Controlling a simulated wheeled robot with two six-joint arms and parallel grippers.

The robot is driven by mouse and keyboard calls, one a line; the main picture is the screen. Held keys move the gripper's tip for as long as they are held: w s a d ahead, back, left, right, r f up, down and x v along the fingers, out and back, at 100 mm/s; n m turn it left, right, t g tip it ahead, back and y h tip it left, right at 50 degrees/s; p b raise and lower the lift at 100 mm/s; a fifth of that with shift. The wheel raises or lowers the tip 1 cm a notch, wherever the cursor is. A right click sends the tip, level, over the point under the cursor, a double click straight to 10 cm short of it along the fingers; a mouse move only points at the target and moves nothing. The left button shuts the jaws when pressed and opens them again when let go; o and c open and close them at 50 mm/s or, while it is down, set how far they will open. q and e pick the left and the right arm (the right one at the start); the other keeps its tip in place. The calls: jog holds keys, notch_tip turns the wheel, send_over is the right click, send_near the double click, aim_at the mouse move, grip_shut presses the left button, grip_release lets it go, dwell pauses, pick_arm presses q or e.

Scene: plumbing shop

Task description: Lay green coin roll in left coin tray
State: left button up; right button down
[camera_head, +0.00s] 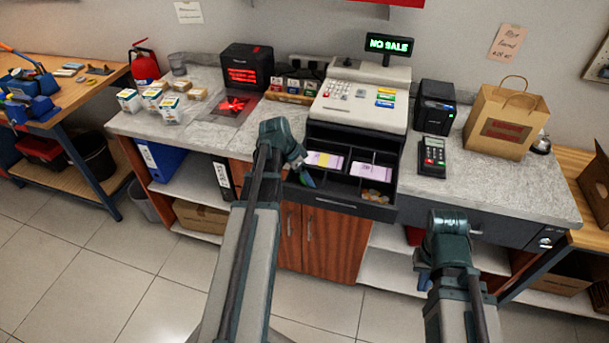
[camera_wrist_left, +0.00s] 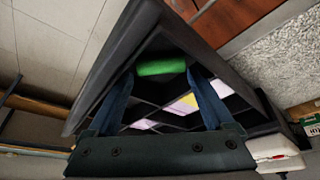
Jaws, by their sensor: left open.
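The green coin roll (camera_wrist_left: 162,67) lies in a corner compartment of the open black cash drawer (camera_head: 345,204), which looks like the left coin tray. My left gripper (camera_wrist_left: 160,76) is open. Its two blue fingers reach into the drawer on either side of the roll's ends, with no clear contact. In the head view my left gripper (camera_head: 304,176) is over the drawer's front left, and its wrist hides the roll there. My right gripper (camera_head: 424,281) hangs in front of the counter, away from the drawer; its jaw opening is unclear.
Banknotes (camera_head: 325,160) and coins (camera_head: 376,194) fill other drawer compartments. The cash register (camera_head: 362,95) stands above the drawer. A card terminal (camera_head: 433,157) and a paper bag (camera_head: 505,122) are to the right. Small boxes (camera_head: 170,108) stand at the counter's left.

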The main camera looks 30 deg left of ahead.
pick_arm(q)
jog(key=p+v, duration=1.1)
jog(key=v, duration=0.1)
jog(key=shift+r, duration=0.25)
jog(key=s+d+n+g+y, duration=0.1)
jog(key=s+d, duration=0.3)
jog(key=d, duration=0.6)
jog(key=s+d+f+n+g+y, duration=0.1)
jog(key=s+d, duration=0.3)
jog(key=d, duration=0.7)
jog(key=s+d+g+y, duration=0.1)
jog(key=s+d, duration=0.3)
jog(key=d, duration=0.7)
jog(key=shift+d+f+n+g+y, duration=0.15)
jog(key=shift+f+n+g+y, duration=0.15)
jog(key=shift+n+g, duration=0.15)
